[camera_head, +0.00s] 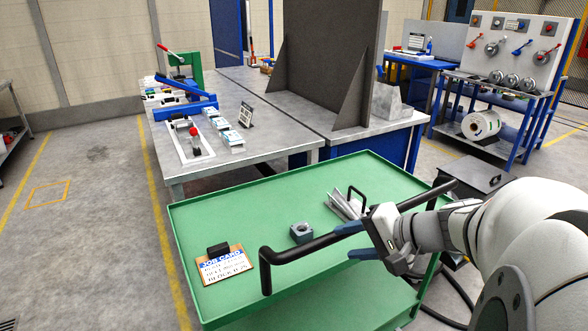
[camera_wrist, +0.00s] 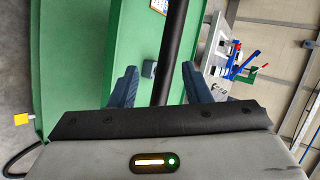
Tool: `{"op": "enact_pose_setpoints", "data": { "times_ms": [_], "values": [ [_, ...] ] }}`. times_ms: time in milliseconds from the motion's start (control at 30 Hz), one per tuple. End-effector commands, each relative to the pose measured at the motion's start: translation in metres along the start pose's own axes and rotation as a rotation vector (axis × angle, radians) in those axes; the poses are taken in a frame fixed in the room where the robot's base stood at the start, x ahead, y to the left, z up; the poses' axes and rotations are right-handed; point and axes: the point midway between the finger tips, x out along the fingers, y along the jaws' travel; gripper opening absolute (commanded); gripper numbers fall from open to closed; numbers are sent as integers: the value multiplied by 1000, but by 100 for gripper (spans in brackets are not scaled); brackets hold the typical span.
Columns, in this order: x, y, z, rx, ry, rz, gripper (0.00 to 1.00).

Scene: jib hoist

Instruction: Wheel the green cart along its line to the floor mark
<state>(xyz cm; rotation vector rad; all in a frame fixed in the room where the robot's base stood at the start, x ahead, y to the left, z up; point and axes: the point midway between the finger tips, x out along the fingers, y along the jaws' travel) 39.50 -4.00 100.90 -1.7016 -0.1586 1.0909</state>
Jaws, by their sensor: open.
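The green cart (camera_head: 228,205) stands in front of me, with a raised rim around its flat top. Its black push handle (camera_head: 300,247) runs along the near side, and the bar also shows in the wrist view (camera_wrist: 174,45). My gripper (camera_head: 346,242) is open at the handle bar. In the wrist view, its two blue fingers (camera_wrist: 160,86) stand on either side of the bar, with gaps visible; whether they touch it cannot be told. A yellow outlined rectangle (camera_head: 48,181) is marked on the floor at the left. The cart's wheels are hidden.
The cart carries a job card (camera_head: 224,265), a small grey block (camera_head: 302,233) and metal pieces (camera_head: 344,205). A grey workbench (camera_head: 250,145) stands close behind the cart. A yellow floor line (camera_head: 160,215) runs along its left. The floor at the left is clear.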

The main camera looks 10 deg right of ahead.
Motion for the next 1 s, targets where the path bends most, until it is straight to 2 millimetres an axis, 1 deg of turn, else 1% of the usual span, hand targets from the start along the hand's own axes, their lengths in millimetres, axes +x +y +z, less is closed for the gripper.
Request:
{"op": "enact_pose_setpoints", "data": {
  "times_ms": [33,100,200,300,400,467,533,800,1000],
  "values": [
    [6,23,-23,57,66,-76,43],
    [-1,30,-50,108,152,-177,43],
    [-14,42,-83,157,263,-287,43],
    [-28,51,-105,186,348,-360,43],
    [-36,55,-117,200,396,-399,43],
    [-37,55,-121,202,408,-409,43],
    [-34,52,-124,203,413,-413,43],
    [0,38,-140,203,407,-411,43],
    [19,30,-150,203,410,-410,43]
  ]
}}
